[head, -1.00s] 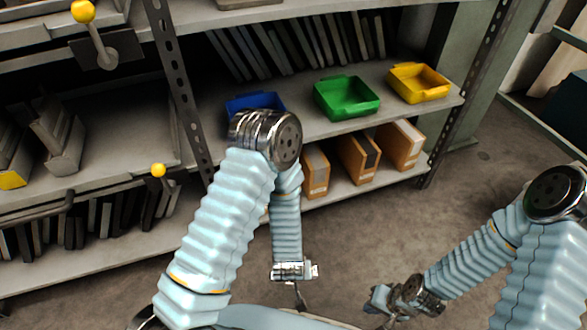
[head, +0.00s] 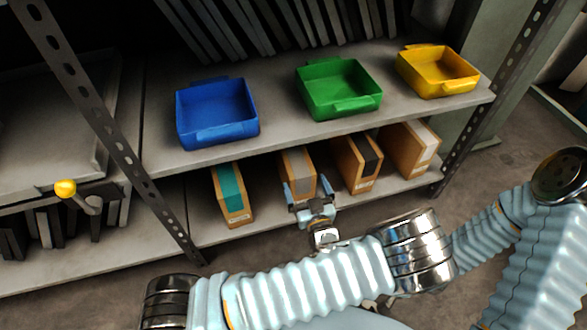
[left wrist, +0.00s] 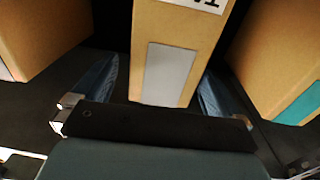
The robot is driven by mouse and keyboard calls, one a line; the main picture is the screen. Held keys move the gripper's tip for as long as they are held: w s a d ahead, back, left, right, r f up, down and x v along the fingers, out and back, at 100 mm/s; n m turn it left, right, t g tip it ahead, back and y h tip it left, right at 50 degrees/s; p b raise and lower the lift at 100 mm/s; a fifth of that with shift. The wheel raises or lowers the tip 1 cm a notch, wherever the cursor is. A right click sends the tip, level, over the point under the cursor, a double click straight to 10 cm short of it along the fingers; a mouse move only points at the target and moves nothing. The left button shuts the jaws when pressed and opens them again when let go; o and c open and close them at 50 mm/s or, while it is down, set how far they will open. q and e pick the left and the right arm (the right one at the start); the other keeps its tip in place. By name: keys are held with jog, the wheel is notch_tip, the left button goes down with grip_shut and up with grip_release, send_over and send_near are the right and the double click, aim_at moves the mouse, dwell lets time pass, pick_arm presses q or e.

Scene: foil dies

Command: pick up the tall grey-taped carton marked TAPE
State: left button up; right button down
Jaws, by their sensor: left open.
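The grey-taped carton (head: 297,163) stands upright on the lower shelf, between a teal-taped and a black-taped one. In the left wrist view it fills the middle (left wrist: 187,28), with a grey patch on its face and part of a printed label at the top edge. My left gripper (head: 308,193) is open in front of this carton. In the left wrist view its two fingers (left wrist: 157,88) lie on either side of the carton's near end, with a gap at each side. My right arm comes in at the right; its gripper is hidden behind my left arm.
The teal-taped carton (head: 233,197) stands to the left, the black-taped (head: 357,165) and white-taped (head: 412,149) cartons to the right. Blue (head: 217,112), green (head: 338,89) and yellow (head: 438,71) bins sit on the shelf above. A perforated post (head: 103,128) stands left.

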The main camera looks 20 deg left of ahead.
aim_at(295, 166)
pick_arm(q)
jog(key=x, duration=0.6)
jog(key=shift+s+a+r+b, duration=0.1)
jog(key=shift+a+r+b, duration=0.15)
jog(key=shift+r+b, duration=0.1)
jog(key=shift+c, duration=0.5)
grip_shut()
